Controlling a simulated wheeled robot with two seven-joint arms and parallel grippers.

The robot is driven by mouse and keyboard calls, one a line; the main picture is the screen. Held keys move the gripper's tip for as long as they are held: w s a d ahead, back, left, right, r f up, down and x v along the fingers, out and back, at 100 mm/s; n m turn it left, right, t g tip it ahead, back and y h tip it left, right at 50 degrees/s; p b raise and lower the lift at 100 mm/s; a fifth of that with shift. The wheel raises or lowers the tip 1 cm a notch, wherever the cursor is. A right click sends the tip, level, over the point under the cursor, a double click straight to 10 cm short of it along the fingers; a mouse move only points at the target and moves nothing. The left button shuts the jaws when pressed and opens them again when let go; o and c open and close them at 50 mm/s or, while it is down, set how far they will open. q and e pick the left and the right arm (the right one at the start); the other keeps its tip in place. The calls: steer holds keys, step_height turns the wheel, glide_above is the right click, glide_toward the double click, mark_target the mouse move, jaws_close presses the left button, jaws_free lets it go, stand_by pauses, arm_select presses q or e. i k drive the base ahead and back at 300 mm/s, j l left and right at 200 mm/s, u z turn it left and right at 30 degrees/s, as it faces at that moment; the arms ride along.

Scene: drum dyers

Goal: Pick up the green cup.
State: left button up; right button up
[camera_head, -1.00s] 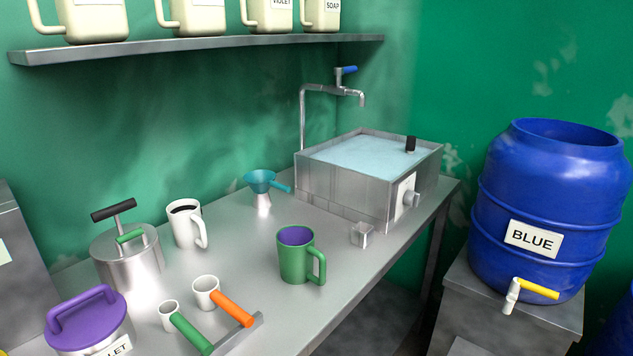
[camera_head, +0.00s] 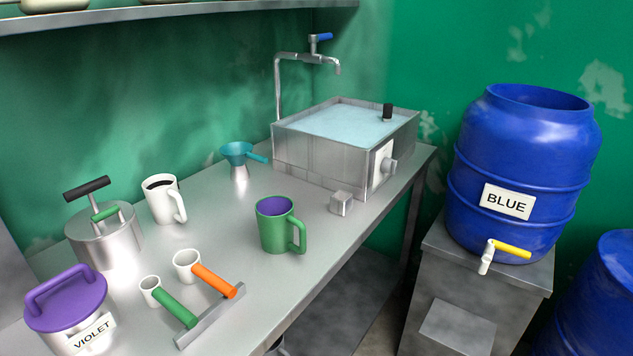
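The green cup (camera_head: 277,232) stands upright on the metal table (camera_head: 222,262), near its front edge. Its inside is violet and its green handle points to the right. Nothing touches it. Neither of my grippers shows in the head view.
A white mug (camera_head: 161,203), a lidded metal pot (camera_head: 106,242) and a violet-lidded container (camera_head: 68,310) stand to the left. Two handled scoops rest at a metal bar (camera_head: 209,317). Behind are a teal funnel (camera_head: 237,153), a metal block (camera_head: 341,203) and a water basin (camera_head: 330,160). A blue barrel (camera_head: 520,150) stands right.

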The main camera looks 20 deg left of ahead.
mark_target(276, 220)
steer(key=l+u, duration=0.4)
steer(key=l, duration=0.15)
steer(key=k+l+u, duration=0.2)
steer(key=l+u, duration=0.2)
steer(key=l, duration=0.1)
